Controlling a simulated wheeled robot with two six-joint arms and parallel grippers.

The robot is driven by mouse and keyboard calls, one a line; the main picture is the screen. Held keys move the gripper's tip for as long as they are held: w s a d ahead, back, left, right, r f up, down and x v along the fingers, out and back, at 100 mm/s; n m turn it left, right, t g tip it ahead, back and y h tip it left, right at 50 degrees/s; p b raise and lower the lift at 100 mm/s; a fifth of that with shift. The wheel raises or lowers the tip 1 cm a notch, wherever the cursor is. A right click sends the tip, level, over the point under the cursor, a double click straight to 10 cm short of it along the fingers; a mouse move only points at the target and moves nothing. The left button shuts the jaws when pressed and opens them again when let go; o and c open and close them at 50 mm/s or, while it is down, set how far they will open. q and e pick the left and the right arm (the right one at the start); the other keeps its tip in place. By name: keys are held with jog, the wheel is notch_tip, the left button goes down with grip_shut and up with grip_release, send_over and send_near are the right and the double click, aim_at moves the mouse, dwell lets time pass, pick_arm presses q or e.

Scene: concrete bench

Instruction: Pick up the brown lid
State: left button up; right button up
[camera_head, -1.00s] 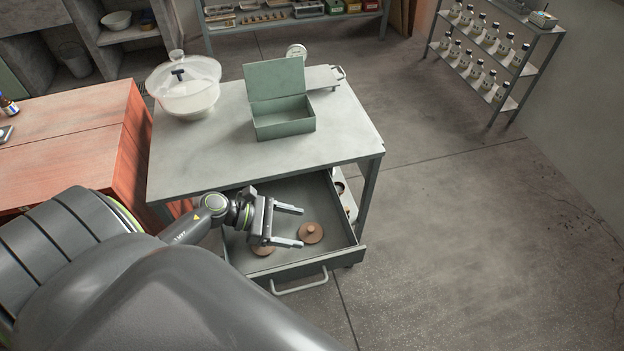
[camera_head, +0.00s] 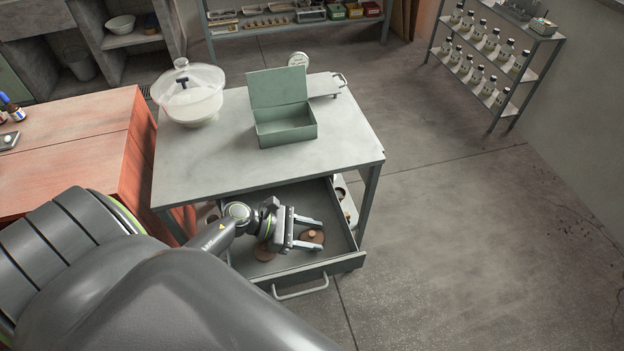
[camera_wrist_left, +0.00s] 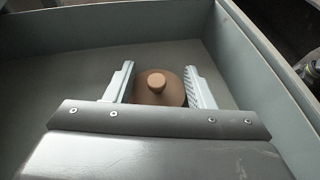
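A round brown lid (camera_head: 313,237) with a small knob lies in the open drawer (camera_head: 342,215) of the metal bench. My left gripper (camera_head: 320,234) is open, with its two fingers pointing right over this lid. In the left wrist view, the lid (camera_wrist_left: 158,93) and its knob show between the two spread fingers (camera_wrist_left: 160,88); I cannot tell whether they touch it. A second brown round piece (camera_head: 264,251) lies in the drawer to the left, partly hidden by the gripper. My right gripper is not in view.
On the bench top (camera_head: 220,160) stand an open green box (camera_head: 285,125) and a covered pot (camera_head: 190,98). The floor to the right is clear.

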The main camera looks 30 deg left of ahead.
pick_arm(q)
jog(key=shift+s+a+f, duration=0.1)
jog(key=shift+f, duration=0.1)
grip_shut()
